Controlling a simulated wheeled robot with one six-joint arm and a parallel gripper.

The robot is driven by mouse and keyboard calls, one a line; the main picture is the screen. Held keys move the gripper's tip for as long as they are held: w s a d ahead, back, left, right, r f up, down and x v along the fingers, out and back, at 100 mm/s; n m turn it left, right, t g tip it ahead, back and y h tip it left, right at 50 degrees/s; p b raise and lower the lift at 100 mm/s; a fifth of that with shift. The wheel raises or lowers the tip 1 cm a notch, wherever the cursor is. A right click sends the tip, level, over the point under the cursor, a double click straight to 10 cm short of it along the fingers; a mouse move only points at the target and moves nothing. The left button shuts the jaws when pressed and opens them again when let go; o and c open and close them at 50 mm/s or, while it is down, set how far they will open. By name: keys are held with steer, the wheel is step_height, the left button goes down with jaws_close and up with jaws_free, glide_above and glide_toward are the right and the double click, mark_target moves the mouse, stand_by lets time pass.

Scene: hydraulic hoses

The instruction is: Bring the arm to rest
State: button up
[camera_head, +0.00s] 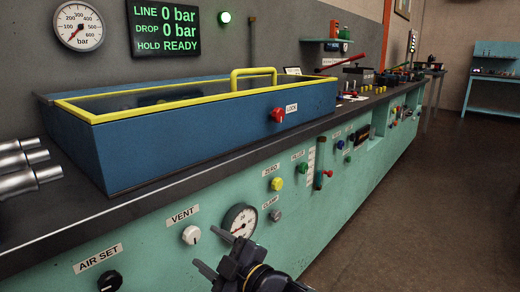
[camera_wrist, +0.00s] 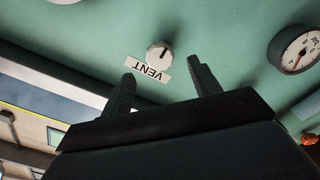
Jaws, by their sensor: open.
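My gripper (camera_head: 215,253) is in front of the green bench panel at the bottom of the head view, its two black fingers apart and empty. In the wrist view my gripper (camera_wrist: 165,85) shows both fingers spread, pointing toward the panel. The white VENT knob (camera_wrist: 159,54) appears beyond and between the fingertips, apart from them. The VENT knob (camera_head: 191,235) is left of my gripper in the head view. A round gauge (camera_head: 240,220) is just above my gripper there.
A blue box with a yellow-framed lid (camera_head: 172,95) and a red LOCK knob (camera_head: 278,115) stands on the dark bench top. Metal cylinders (camera_head: 25,165) lie at left. The display (camera_head: 165,30) reads 0 bar and HOLD READY. Floor (camera_head: 400,220) at right is clear.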

mark_target(194, 237)
steer(key=b+x, duration=0.1)
steer(key=x, duration=0.4)
steer(key=shift+a+f, duration=0.1)
steer(key=shift+f, duration=0.05)
steer(key=shift+w+r+m+p, duration=0.15)
steer(key=shift+r+m+p, duration=0.25)
steer(key=shift+p, duration=0.2)
steer(key=m+p, duration=0.2)
steer(key=m, duration=0.1)
steer(key=shift+p, duration=0.35)
steer(key=m+p, duration=0.4)
steer(key=shift+m, duration=0.3)
steer(key=m+p, duration=0.9)
steer(key=p, duration=0.1)
steer(key=shift+s+d+f+m, duration=0.2)
steer(key=shift+m, duration=0.2)
steer(key=shift+v, duration=0.9)
